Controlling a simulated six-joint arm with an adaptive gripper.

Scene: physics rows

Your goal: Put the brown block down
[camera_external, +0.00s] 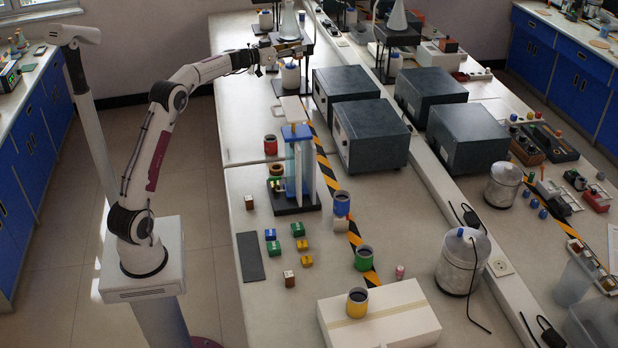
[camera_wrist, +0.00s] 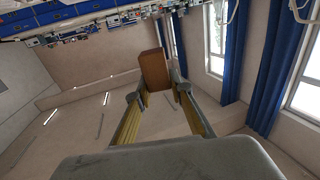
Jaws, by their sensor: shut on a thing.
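My gripper (camera_external: 283,53) is stretched out high over the far end of the bench in the external view, close to a flask stand. In the wrist view my gripper (camera_wrist: 160,98) has its two fingers on either side of the brown block (camera_wrist: 154,69), shut on it at the fingertips. The block is tilted and held in the air, with nothing seen touching it but the fingers. In the external view the held block is too small to make out clearly against the stand.
The bench (camera_external: 245,125) has bare room at its far left. Dark grey boxes (camera_external: 370,138) stand to the right. Nearer are a blue-topped apparatus (camera_external: 297,133), a red can (camera_external: 270,145), small coloured blocks (camera_external: 271,247), a dark mat (camera_external: 250,257) and a white box (camera_external: 385,325).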

